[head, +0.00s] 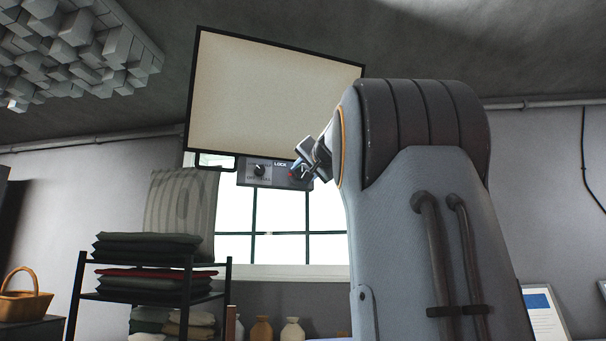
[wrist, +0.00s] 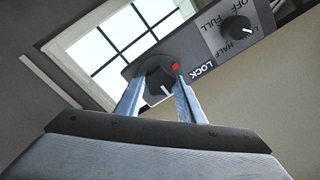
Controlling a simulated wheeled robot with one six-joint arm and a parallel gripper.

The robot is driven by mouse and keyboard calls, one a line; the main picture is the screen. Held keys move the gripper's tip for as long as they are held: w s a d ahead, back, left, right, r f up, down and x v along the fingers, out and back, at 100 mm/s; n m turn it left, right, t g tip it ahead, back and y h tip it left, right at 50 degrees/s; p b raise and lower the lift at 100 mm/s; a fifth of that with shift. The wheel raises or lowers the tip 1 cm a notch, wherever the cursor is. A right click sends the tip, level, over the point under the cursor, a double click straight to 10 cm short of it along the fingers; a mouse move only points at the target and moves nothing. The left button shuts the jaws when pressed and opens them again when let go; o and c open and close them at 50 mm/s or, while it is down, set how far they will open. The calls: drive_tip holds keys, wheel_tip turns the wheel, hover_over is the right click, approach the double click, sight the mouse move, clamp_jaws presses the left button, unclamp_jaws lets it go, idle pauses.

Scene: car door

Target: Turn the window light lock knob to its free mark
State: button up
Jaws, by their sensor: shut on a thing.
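The lock knob (wrist: 155,83) is dark, with a white pointer line low on its right side in the wrist view. A red mark (wrist: 175,66) sits on the grey control box (wrist: 190,55) above and right of the knob, near the word LOCK. My gripper (wrist: 160,80) has one finger on each side of the knob and is shut on it. In the head view, my gripper (head: 303,170) reaches the right end of the control box (head: 272,178) and hides most of the knob. No free mark can be read.
A second knob (wrist: 238,30), labelled OFF, HALF and FULL, is on the same box. The large light panel (head: 270,95) is directly above the box. A window (head: 285,225) lies behind, with a shelf of folded cloths (head: 145,250) lower left.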

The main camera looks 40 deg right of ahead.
drive_tip(key=shift+f, duration=0.1)
drive_tip(key=n+b, duration=1.1)
drive_tip(key=n, duration=0.6)
drive_tip(key=shift+n, duration=0.3)
idle(0.3)
drive_tip(key=o, duration=1.1)
